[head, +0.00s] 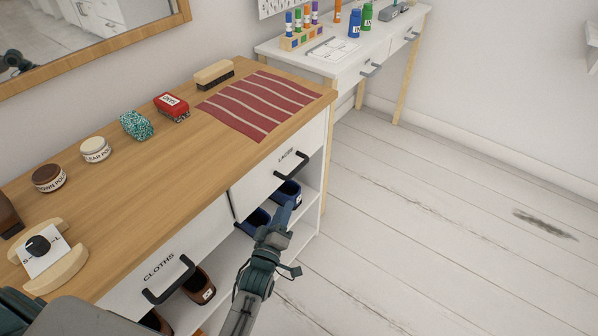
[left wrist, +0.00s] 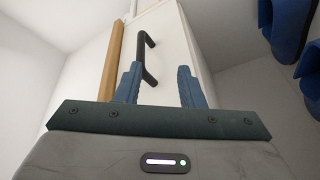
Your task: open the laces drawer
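The laces drawer (head: 270,180) is the right-hand white drawer under the wooden top, labelled LACES. Its front looks flush with the cabinet, so it appears shut. My left gripper (head: 281,234) is in front of the cabinet, below and nearer than the handle. The handle (left wrist: 146,56) shows beyond the fingertips, nearer the left finger, on the white drawer front (left wrist: 176,40). My right gripper is not seen.
The cloths drawer (head: 163,268) with its own black handle is to the left. Blue shoes (head: 288,192) and brown shoes (head: 199,285) sit on the open shelf below. A striped red mat (head: 258,104) lies on top. The floor (head: 430,220) to the right is free.

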